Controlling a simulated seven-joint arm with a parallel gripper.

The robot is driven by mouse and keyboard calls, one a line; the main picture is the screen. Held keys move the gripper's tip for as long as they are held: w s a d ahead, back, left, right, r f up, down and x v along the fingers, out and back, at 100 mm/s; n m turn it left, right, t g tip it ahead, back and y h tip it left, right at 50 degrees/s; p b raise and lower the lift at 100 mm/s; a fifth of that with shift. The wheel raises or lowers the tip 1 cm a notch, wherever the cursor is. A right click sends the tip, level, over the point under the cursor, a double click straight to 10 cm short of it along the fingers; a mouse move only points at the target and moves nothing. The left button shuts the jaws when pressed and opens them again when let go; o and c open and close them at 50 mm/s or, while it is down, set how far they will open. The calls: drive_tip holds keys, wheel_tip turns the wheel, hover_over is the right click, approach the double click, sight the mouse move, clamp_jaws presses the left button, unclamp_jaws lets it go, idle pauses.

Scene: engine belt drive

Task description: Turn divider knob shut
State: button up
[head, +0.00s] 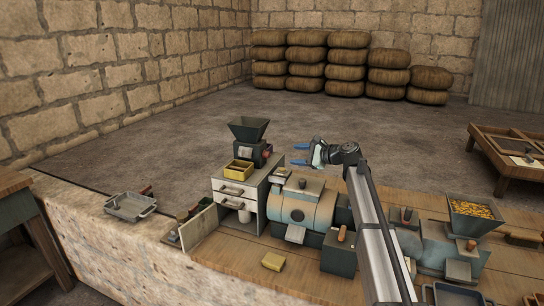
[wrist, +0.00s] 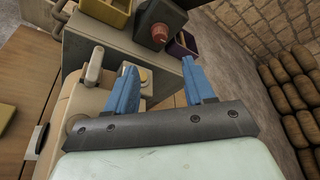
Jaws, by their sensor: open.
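My gripper (head: 300,154) has two blue fingers, spread apart with nothing between them. It hangs in the air above and right of the white cabinet (head: 240,200), over the back of the light-blue machine (head: 300,205). In the wrist view my gripper (wrist: 160,72) points toward a dark machine with a red knob (wrist: 160,32) beyond the fingertips, apart from them. The same red knob shows in the head view (head: 267,152) on the dark hopper machine (head: 250,135). I cannot tell which knob is the divider knob. A cream pipe-like handle (wrist: 95,62) stands left of the fingers.
A yellow box (head: 238,172) stands on the cabinet, whose lower door is open. A hopper of yellow grain (head: 474,212) stands at right. A metal tray (head: 130,206) lies on the left wall. Sacks (head: 340,60) are stacked behind; the floor between is clear.

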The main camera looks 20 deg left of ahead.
sight(269, 155)
drive_tip(key=x, duration=1.2)
drive_tip(key=shift+w+a+f, duration=0.1)
drive_tip(key=shift+a, duration=0.25)
clamp_jaws()
drive_tip(key=shift+n+t, duration=0.6)
drive_tip(key=shift+n, duration=0.6)
unclamp_jaws()
